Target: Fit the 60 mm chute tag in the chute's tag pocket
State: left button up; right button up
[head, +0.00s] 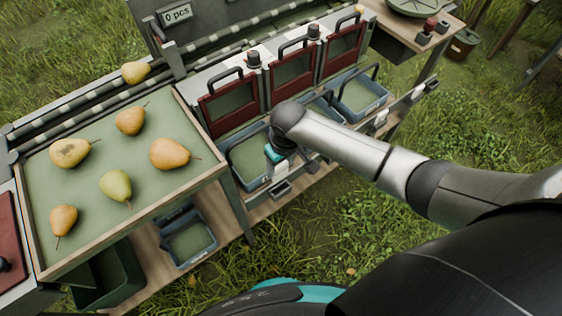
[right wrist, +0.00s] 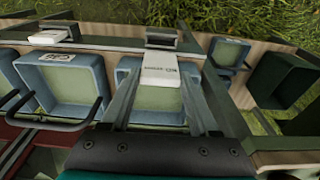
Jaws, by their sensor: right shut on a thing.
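My right gripper (right wrist: 168,85) is shut on a white chute tag (right wrist: 160,68) with small dark print, too small to read surely. The tag's far end is close to a dark tag pocket (right wrist: 176,42) on the front rail; I cannot tell whether it touches or enters it. In the head view the pocket (head: 281,189) shows below a blue bin, while my right gripper (head: 279,163) is largely hidden under its own wrist. The chutes have red-framed gates (head: 231,105). My left gripper is out of view.
Blue bins (head: 361,95) stand below the gates. Another white tag (right wrist: 54,36) sits on the rail to the left in the wrist view. A green sorting tray (head: 90,190) holds several pears. Grass lies open in front of the stand.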

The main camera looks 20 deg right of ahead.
aim_at(281, 178)
jog(key=shift+f+b, duration=1.6)
jog(key=shift+b, duration=0.1)
jog(key=shift+f, duration=0.7)
jog(key=shift+p, duration=0.55)
jog(key=shift+f, duration=0.3)
jog(key=shift+f+b, duration=0.6)
jog(key=shift+f, duration=0.2)
jog(key=shift+f, duration=0.15)
jog(key=shift+f+b, duration=0.45)
jog(key=shift+f, duration=0.2)
jog(key=shift+f, duration=0.3)
